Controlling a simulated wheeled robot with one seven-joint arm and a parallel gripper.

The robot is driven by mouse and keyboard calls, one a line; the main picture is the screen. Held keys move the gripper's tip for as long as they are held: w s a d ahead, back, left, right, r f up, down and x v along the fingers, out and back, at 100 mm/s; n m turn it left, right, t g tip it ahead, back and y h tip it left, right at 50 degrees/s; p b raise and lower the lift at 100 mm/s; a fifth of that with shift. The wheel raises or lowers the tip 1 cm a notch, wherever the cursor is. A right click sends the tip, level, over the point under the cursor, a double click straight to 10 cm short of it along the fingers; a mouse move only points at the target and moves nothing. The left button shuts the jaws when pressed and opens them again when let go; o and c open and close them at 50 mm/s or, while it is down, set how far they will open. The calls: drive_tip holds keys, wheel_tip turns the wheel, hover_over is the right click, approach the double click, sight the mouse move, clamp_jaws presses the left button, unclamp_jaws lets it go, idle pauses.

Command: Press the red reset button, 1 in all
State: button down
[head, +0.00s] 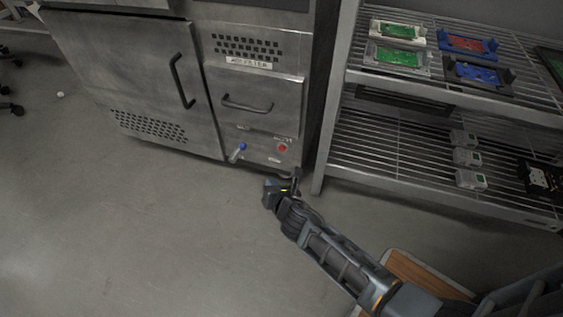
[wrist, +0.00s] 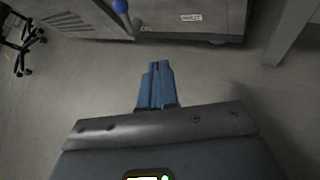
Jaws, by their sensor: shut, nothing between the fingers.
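The red reset button (head: 282,148) sits low on the front panel of a grey metal cabinet in the head view, to the right of a lever with a blue knob (head: 243,146). The button is not visible in the wrist view. My gripper (head: 296,174) is in front of the cabinet, a little below the button in the picture and apart from it. In the wrist view my gripper's blue fingers (wrist: 156,84) are together and empty, pointing toward the cabinet's bottom edge. The blue knob also shows at the top of the wrist view (wrist: 120,5).
The cabinet (head: 215,120) has a large door and a drawer with handles. A wire shelf rack (head: 400,180) stands to the right, holding coloured trays and small white boxes. A wooden board (head: 420,278) lies beneath my arm.

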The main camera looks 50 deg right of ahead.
sight(282, 148)
drive_tip(key=shift+w+d+f+n+h, duration=0.4)
drive_tip(key=shift+w+d+f+n, duration=0.2)
drive_tip(key=shift+w+d, duration=0.3)
drive_tip(key=shift+w, duration=0.1)
drive_tip(key=w+d+p, duration=0.2)
drive_tip(key=w+d, duration=0.1)
drive_tip(key=d, duration=0.5)
drive_tip(key=shift+d, duration=0.15)
idle(1.6)
drive_tip(key=shift+w+d+p, duration=0.1)
drive_tip(key=shift+d+p, duration=0.2)
drive_tip(key=shift+p, duration=0.05)
drive_tip(key=shift+w+d, duration=0.15)
drive_tip(key=shift+d, duration=0.25)
idle(0.9)
drive_tip(key=shift+s+a, duration=0.3)
drive_tip(key=shift+a, duration=0.5)
